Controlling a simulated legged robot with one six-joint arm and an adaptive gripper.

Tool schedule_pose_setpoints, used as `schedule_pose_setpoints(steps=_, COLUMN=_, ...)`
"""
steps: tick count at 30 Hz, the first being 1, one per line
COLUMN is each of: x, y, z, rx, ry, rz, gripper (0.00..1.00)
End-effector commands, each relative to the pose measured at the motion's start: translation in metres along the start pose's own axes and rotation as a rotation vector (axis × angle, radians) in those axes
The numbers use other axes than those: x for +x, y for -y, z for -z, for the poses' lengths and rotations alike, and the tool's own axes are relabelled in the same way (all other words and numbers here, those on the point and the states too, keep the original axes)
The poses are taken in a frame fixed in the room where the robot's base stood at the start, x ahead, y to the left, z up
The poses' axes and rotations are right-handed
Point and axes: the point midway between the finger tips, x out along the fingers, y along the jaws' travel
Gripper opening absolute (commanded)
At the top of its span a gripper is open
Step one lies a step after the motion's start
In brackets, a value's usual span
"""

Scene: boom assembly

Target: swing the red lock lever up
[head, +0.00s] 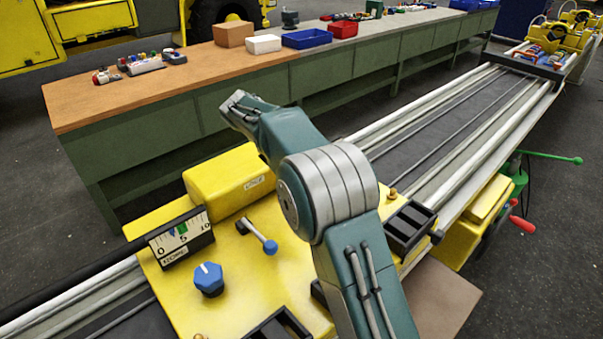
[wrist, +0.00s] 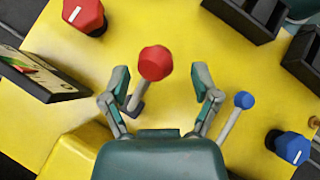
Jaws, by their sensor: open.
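In the wrist view, a lever with a red faceted knob (wrist: 156,62) and a grey shaft stands on the yellow panel (wrist: 190,40). My gripper (wrist: 160,76) is open, with one finger on each side of this lever in the picture. No clear contact shows, and the height gap is hard to judge. In the head view my gripper (head: 241,104) is raised at the end of my arm, and I cannot make out the red-knobbed lever there. A separate red handle (head: 522,223) sticks out low at the machine's right side, beside a green lever (head: 552,156).
A blue-tipped lever (wrist: 243,100) stands just right of my right finger. A blue knob (wrist: 292,147), a red knob (wrist: 85,16), a gauge (wrist: 38,72) and black trays (wrist: 250,14) surround the panel. A long workbench (head: 130,95) runs behind.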

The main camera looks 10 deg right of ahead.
Motion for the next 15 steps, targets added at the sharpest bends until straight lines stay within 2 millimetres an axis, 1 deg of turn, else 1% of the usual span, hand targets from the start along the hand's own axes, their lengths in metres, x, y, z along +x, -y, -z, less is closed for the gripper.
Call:
schedule_pose_setpoints(steps=11, x=0.0024, y=0.0013, z=-0.0009, rx=0.009, ry=-0.02, rz=-0.011, gripper=0.79)
schedule_pose_setpoints(steps=15, x=0.0098, y=0.0049, z=-0.002, rx=0.033, ry=-0.078, rz=-0.043, gripper=0.79)
